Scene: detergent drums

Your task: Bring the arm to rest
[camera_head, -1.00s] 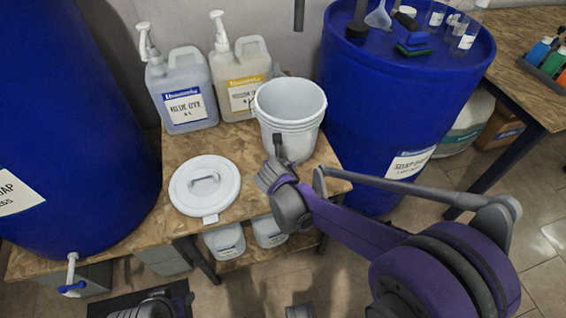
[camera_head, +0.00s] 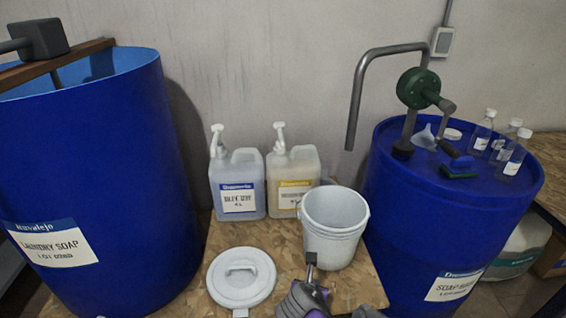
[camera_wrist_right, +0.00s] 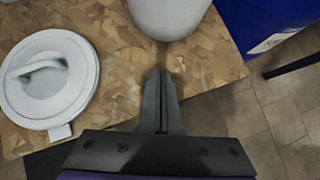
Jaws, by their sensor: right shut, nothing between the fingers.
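My right gripper (camera_head: 311,262) is in front of the white bucket (camera_head: 335,228), near the front of the wooden table. In the right wrist view the gripper (camera_wrist_right: 161,75) has its fingers together with nothing between them. The bucket (camera_wrist_right: 168,14) shows at the top of that view, just beyond the fingertips. My left gripper is not in the head view.
A white lid (camera_head: 241,277) lies left of the gripper on the wooden table (camera_head: 345,290). Two pump jugs (camera_head: 238,186) (camera_head: 293,180) stand behind. Large blue drums (camera_head: 90,190) (camera_head: 440,205) flank the table; the right one carries a green hand pump (camera_head: 418,88).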

